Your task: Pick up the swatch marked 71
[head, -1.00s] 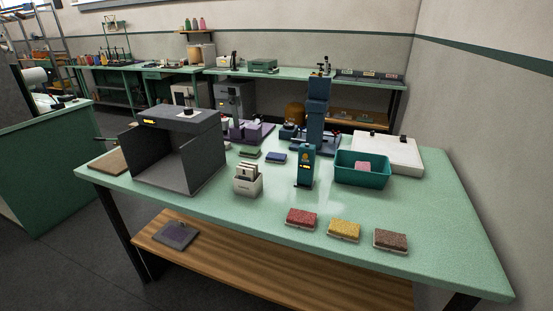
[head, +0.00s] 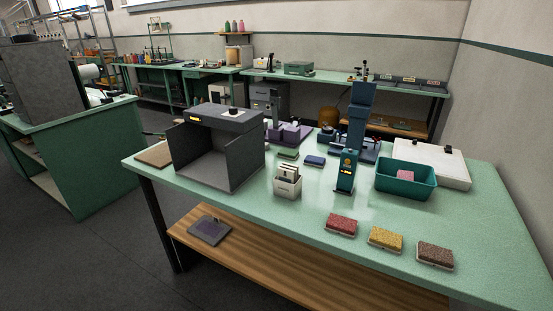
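Several tufted swatches lie on the green table (head: 300,231). A red swatch (head: 341,225), a yellow swatch (head: 385,239) and a brown swatch (head: 435,254) lie in a row near the front right edge. A green swatch (head: 288,154) and a blue swatch (head: 314,161) lie farther back. A pink swatch (head: 407,175) is inside the teal bin (head: 405,186). I cannot read the number 71 on any of them. Neither of my grippers is in view.
An open grey booth (head: 216,147) stands at the table's left. A small white card holder (head: 287,183), a teal device (head: 346,171) and a tall blue machine (head: 361,116) stand mid-table. A white flat unit (head: 431,163) is behind the bin. A wooden shelf (head: 270,260) is below.

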